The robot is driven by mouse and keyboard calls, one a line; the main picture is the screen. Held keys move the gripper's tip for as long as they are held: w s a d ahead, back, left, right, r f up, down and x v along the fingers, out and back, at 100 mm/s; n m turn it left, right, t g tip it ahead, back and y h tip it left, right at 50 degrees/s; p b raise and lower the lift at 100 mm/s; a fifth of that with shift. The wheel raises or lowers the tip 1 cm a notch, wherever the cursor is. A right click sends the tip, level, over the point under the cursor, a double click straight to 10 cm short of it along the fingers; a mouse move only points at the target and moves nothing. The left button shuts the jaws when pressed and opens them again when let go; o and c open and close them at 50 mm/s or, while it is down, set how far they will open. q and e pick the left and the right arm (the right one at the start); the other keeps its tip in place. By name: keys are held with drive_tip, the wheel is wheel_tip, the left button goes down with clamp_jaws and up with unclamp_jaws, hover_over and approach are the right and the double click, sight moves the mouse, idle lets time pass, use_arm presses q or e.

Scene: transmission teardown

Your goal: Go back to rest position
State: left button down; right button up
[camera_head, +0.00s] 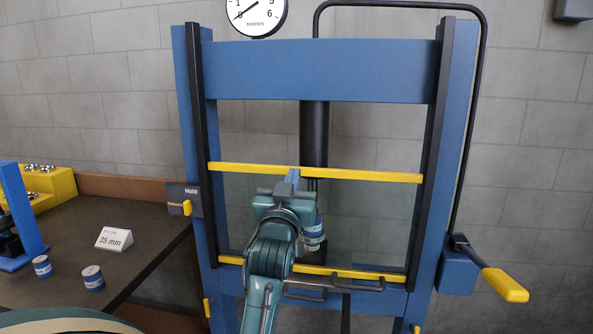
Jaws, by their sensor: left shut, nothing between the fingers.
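My left arm reaches up from the bottom middle of the view, and my left gripper (293,178) is in front of the blue press frame (320,70). Its fingers are shut, with nothing seen between them, near the yellow crossbar (375,175) in the picture. A small blue-labelled cylinder (314,236) shows just right of my wrist, below the dark press ram (314,135); my arm partly covers it and what it stands on. My right gripper is not in view.
A dark workbench (145,235) at left bears two blue-labelled cylinders (93,278) (42,266), a "35 mm" card (114,239) and a yellow block (55,188). A yellow-handled lever (505,285) juts out at right.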

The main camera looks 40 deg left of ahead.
use_arm(q)
drive_tip(key=v, duration=0.4)
drive_tip(key=shift+r, duration=0.1)
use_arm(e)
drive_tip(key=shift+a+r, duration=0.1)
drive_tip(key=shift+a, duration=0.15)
use_arm(q)
drive_tip(key=shift+d, duration=0.1)
